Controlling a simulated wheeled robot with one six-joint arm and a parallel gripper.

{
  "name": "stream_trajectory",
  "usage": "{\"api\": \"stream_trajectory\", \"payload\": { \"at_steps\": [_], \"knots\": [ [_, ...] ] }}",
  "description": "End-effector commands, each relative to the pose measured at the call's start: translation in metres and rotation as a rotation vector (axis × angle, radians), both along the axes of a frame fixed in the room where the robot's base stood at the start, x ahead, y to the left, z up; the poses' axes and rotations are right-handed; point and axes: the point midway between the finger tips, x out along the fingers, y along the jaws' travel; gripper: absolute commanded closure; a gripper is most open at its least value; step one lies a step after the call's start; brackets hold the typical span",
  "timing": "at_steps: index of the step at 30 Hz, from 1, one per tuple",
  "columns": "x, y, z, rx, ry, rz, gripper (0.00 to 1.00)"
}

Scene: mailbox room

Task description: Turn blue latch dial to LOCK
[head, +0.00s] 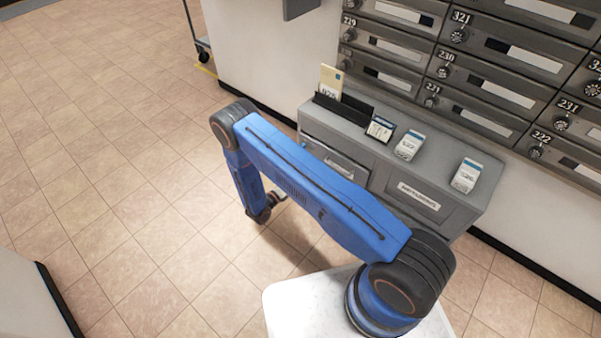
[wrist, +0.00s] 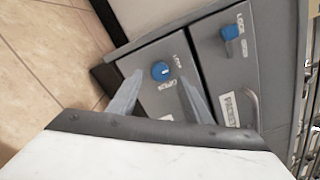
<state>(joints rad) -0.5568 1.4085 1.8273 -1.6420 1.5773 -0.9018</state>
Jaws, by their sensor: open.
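In the wrist view a round blue dial (wrist: 160,70) sits on the grey front of a cabinet compartment, with small white lettering beside it. Which way its mark points is too small to tell. A second blue latch (wrist: 231,33) is on the neighbouring panel to the right, next to a LOCK label. My gripper (wrist: 158,67) is open, its fingers on either side of the first dial in the picture. I cannot tell whether they touch it. In the head view neither dial can be made out, and my arm covers part of the grey cabinet (head: 470,208).
The cabinet top holds a dark rack (head: 343,108) with an envelope, and several cards. A wall of numbered mailboxes (head: 485,68) rises behind it. A cart (head: 200,45) stands at the back left. The tiled floor (head: 110,150) left of my arm is clear.

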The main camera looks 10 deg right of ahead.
Motion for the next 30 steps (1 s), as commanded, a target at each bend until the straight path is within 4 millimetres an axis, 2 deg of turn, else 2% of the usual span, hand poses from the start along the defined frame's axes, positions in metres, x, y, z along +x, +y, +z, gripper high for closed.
{"api": "stream_trajectory", "payload": {
  "at_steps": [3,18,24,30],
  "knots": [
    [-0.014,0.02,0.0,0.001,0.001,0.004,0.55],
    [-0.067,0.093,0.0,0.0,0.0,0.004,0.55],
    [-0.079,0.109,0.0,-0.001,0.001,0.002,0.55],
    [-0.083,0.113,0.0,-0.001,0.001,0.0,0.55]
  ]
}}
